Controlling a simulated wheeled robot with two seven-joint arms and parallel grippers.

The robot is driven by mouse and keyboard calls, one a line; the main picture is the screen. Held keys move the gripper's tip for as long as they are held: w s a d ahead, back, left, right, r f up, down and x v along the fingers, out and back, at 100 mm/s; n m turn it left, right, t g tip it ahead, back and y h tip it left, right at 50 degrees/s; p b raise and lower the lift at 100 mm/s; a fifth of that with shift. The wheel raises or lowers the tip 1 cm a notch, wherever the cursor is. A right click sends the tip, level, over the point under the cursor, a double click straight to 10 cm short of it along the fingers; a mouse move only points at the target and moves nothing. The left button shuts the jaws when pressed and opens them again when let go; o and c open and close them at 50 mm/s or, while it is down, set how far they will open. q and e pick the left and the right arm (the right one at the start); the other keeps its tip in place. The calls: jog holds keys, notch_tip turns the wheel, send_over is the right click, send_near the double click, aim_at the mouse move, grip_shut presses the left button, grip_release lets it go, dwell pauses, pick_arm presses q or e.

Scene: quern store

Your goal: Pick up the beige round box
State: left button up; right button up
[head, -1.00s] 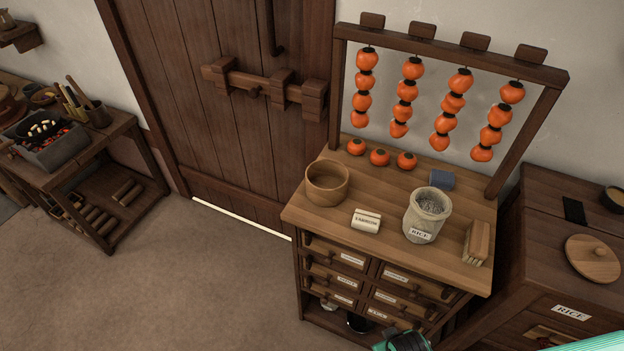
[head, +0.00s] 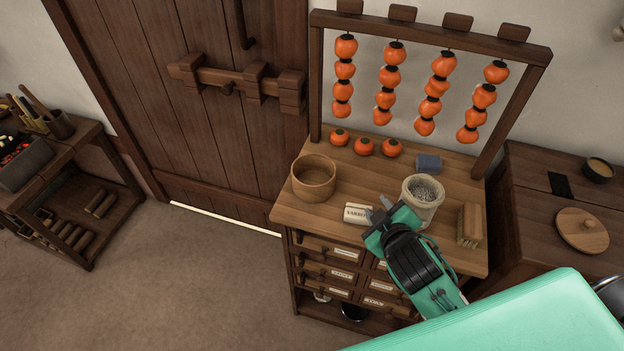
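A small beige box (head: 356,214) with a dark-lettered label lies on the wooden cabinet top (head: 340,240), near its front edge. Its right end is close to my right gripper (head: 377,210), which reaches in from the lower right over the front edge. The fingers are apart with nothing visible between them. I cannot tell whether a finger touches the box. My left gripper is out of view.
A round wooden bowl (head: 314,182) stands left of the box. A rice sack (head: 424,192), a brush (head: 469,224) and a blue-grey block (head: 428,162) are to the right. Loose persimmons (head: 364,147) lie behind, under a rack with hanging strings (head: 436,88).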

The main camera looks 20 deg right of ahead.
jog(key=w+a+r+n+t+y, duration=0.25)
jog(key=w+r+n+t, duration=0.2)
jog(key=r, duration=0.25)
jog(key=w+a+r+n+t+y, duration=0.2)
jog(key=w+r+n+t+y, duration=0.15)
jog(key=r+n, duration=0.3)
jog(key=a+r+n+g+y, duration=0.25)
jog(key=n+y, duration=0.35)
jog(key=n, duration=0.3)
jog(key=a+r+n+g+y, duration=0.2)
jog(key=a+n+g+y, duration=0.2)
jog(key=n+y, duration=0.3)
jog(key=d+f+n+g+h, duration=0.85)
jog(key=f+n+g, duration=0.2)
jog(key=n, duration=0.55)
jog(key=shift+g, duration=0.3)
jog(key=p+x, duration=0.2)
jog(key=x, duration=0.2)
jog(key=p+x, duration=0.2)
jog(key=x, duration=0.2)
jog(key=w+p+x, duration=0.1)
jog(key=p+x, duration=0.1)
jog(key=x, duration=0.1)
jog(key=shift+w+a+f, duration=0.15)
jog(key=shift+w+a, duration=0.05)
jog(key=shift+a+f, duration=0.2)
jog(key=shift+f, duration=0.25)
grip_shut()
jog(key=shift+w+r, duration=0.1)
